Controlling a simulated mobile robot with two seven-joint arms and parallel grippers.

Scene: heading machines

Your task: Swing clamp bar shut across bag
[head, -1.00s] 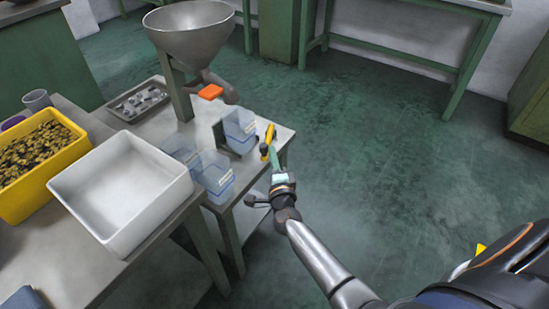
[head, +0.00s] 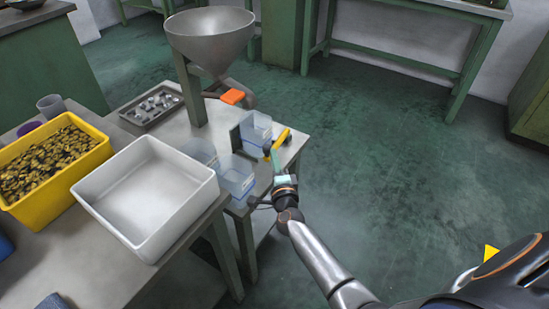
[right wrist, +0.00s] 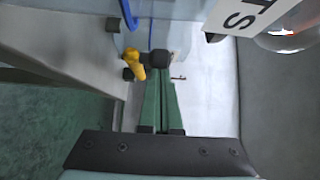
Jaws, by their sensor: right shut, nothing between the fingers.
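A clear, blue-tinted bag (head: 257,128) stands upright at a dark plate on the small grey table. The yellow clamp bar (head: 281,140) sits just right of the bag, slanting down to the left; its near end is by the bag's front. In the right wrist view the yellow bar (right wrist: 135,62) and a black knob (right wrist: 159,58) lie just beyond my fingertips, with the bag (right wrist: 165,20) behind. My right gripper (head: 275,160) has its green fingers shut and empty, close to the bar's near end. Whether they touch it I cannot tell. My left gripper is not in view.
Other clear bags (head: 236,176) stand left of my right gripper. A metal funnel (head: 212,40) with an orange part (head: 232,97) rises behind. A white tray (head: 150,195) and a yellow crate (head: 52,165) are at left. The floor (head: 370,150) at right is free.

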